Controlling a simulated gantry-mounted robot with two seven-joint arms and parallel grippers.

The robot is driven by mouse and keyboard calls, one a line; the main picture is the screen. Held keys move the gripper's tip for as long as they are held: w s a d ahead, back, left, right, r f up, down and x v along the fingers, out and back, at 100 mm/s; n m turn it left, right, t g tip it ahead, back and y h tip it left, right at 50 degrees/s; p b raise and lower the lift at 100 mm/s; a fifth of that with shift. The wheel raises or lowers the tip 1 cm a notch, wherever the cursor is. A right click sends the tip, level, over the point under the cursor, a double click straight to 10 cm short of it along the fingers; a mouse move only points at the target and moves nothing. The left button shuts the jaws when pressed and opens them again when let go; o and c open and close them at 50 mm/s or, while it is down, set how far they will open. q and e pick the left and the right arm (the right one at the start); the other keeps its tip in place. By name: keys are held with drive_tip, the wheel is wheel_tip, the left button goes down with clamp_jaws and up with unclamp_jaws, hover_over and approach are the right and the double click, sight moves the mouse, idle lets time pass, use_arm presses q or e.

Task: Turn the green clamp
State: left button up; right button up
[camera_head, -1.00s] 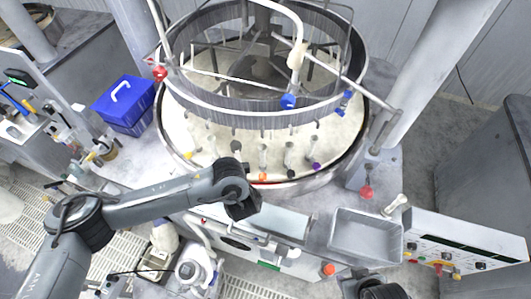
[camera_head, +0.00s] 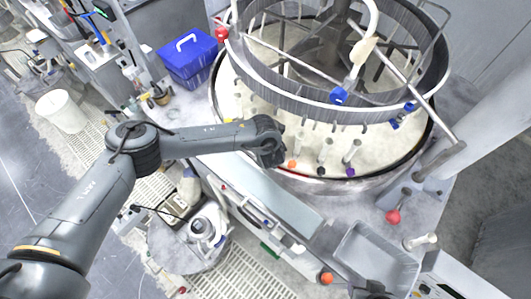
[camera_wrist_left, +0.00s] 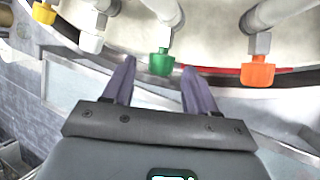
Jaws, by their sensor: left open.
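The green clamp (camera_wrist_left: 161,62) hangs at the end of a white tube, near the middle of the left wrist view. My left gripper (camera_wrist_left: 158,69) is open, with its two purple-grey fingers pointing towards the clamp. The fingertips appear on either side of the clamp with gaps showing; I cannot tell how deep it sits between them. In the head view my left gripper (camera_head: 271,153) is at the near rim of the round platen, and it hides the green clamp. My right gripper is not in view.
An orange clamp (camera_wrist_left: 257,71) is to the right of the green one; a white clamp (camera_wrist_left: 92,38) and a yellow clamp (camera_wrist_left: 44,13) are to the left. The metal ring (camera_head: 300,95) stands behind the row. A grey tray (camera_head: 372,262) and blue box (camera_head: 187,60) are nearby.

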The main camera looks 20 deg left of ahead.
use_arm(q)
drive_tip(key=shift+x, duration=0.8)
drive_tip(key=c, duration=1.1)
drive_tip(key=shift+o, duration=0.2)
drive_tip(key=shift+a+f+h+b, duration=0.15)
drive_tip(key=shift+f+h+b, duration=0.05)
drive_tip(key=shift+h+b, duration=0.75)
drive_tip(key=n+h+b, duration=0.1)
drive_tip(key=h+b, duration=0.2)
drive_tip(key=b, duration=0.1)
drive_tip(key=a+g+h+b, duration=0.1)
drive_tip(key=h+b, duration=0.2)
drive_tip(key=b, duration=0.2)
drive_tip(key=n+g+h+b, duration=0.1)
drive_tip(key=h+b, duration=0.3)
drive_tip(key=b, duration=0.1)
drive_tip(key=shift+w+a+f+n, duration=0.2)
drive_tip(key=shift+a+f+n, duration=0.1)
drive_tip(key=shift+f, duration=0.05)
drive_tip(key=shift+r+h+b, duration=0.15)
drive_tip(key=shift+h+b, duration=0.6)
drive_tip(key=shift+b, duration=0.2)
